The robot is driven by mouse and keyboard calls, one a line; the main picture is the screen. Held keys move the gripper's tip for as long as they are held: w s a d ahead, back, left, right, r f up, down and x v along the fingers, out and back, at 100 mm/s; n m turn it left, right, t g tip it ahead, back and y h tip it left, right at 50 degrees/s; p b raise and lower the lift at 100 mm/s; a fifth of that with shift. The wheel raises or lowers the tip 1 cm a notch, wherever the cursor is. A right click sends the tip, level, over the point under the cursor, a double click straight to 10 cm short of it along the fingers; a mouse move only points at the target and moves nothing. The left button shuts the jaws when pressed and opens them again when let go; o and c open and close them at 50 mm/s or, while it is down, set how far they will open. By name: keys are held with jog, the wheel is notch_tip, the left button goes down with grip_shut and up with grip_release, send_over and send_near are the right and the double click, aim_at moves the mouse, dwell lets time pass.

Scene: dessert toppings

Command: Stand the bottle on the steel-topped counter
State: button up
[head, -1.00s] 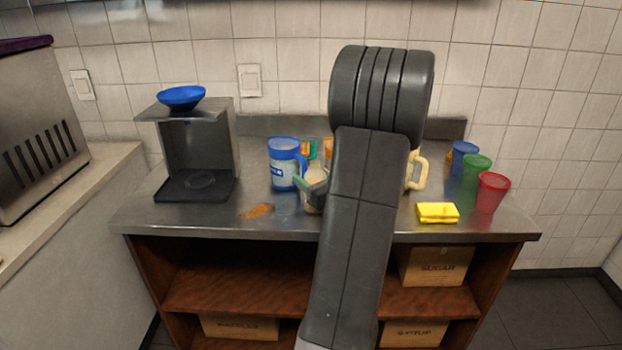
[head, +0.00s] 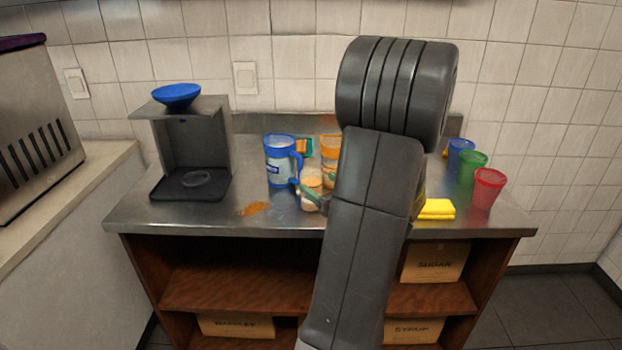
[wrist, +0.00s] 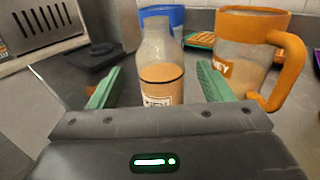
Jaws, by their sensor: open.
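The bottle (wrist: 161,75) is clear with a tan filling and a white label. It stands upright on the steel-topped counter (head: 210,216), and its lower part shows in the head view (head: 311,182), beside my arm. My gripper (wrist: 158,86) is open, with one green finger on each side of the bottle. Gaps show between the fingers and the bottle in the wrist view. The bottle's base is hidden behind the gripper body there.
An orange-handled jug (wrist: 245,50) stands close right of the bottle, a blue mug (head: 280,160) to its left. A dispenser stand (head: 228,150) with a blue bowl (head: 176,95) is at left. A yellow sponge (head: 436,209) and coloured cups (head: 488,188) are at right. An orange spill (head: 253,209) marks the counter.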

jog(key=v, duration=0.5)
jog(key=shift+s+d, duration=0.15)
jog(key=shift+s, duration=0.1)
